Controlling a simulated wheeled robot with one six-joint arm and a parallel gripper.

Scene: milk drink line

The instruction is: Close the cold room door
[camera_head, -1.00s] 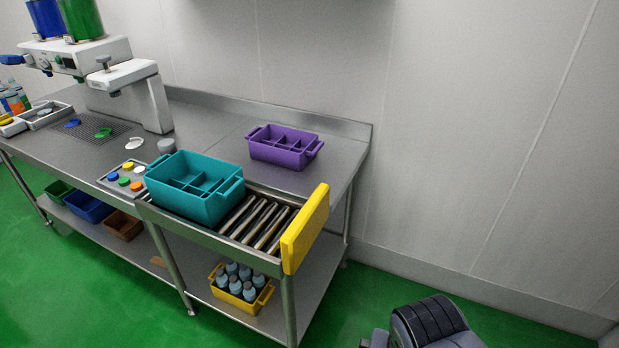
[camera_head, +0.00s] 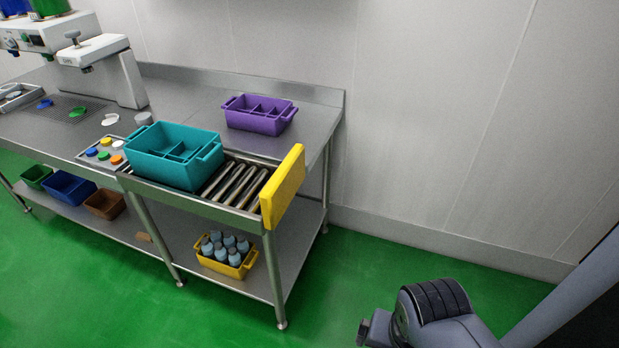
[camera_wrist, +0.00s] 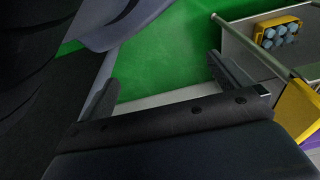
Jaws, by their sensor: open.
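I cannot make out the cold room door in either view. My gripper (camera_wrist: 162,70) is open in the wrist view, its two dark fingers spread apart. Nothing is between them; green floor and a pale strip show beyond. In the head view a grey and black part of my arm shows at the bottom right, and the fingers cannot be made out there.
A steel table (camera_head: 190,92) carries a teal crate (camera_head: 150,165), a purple crate (camera_head: 258,120), rollers and a yellow end plate (camera_head: 283,188). A yellow crate of bottles (camera_head: 243,268) sits on its lower shelf. Green floor (camera_head: 350,265) is clear between table and wall.

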